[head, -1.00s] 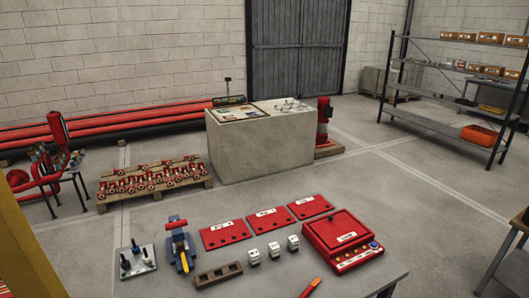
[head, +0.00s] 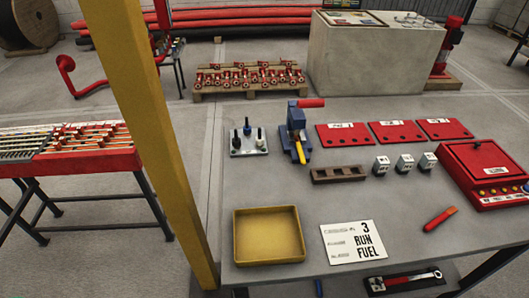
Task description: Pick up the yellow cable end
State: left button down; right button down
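I cannot make out a yellow cable end for certain. A blue bench device (head: 295,121) with a red handle stands on the grey workbench (head: 330,200). A short yellow piece (head: 300,151) sticks out of its front, and I cannot tell whether this is a cable end. At the left, a red-edged stand (head: 75,163) bears several thin, long strands (head: 60,138) in pale, red and yellowish tones, too small to tell apart. Neither of my grippers shows in the head view.
A yellow post (head: 150,130) rises between the stand and the workbench. The bench holds a yellow tray (head: 268,262), a "3 RUN FUEL" card (head: 353,243), a red-orange tool (head: 440,218), a red box (head: 485,170) and red plates (head: 343,134). Floor shows between stand and bench.

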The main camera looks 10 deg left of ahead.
aim_at(300, 150)
jog(key=k+l+z, duration=0.35)
jog(key=l, duration=0.3)
jog(key=k+l+z, duration=0.15)
jog(key=l, duration=0.2)
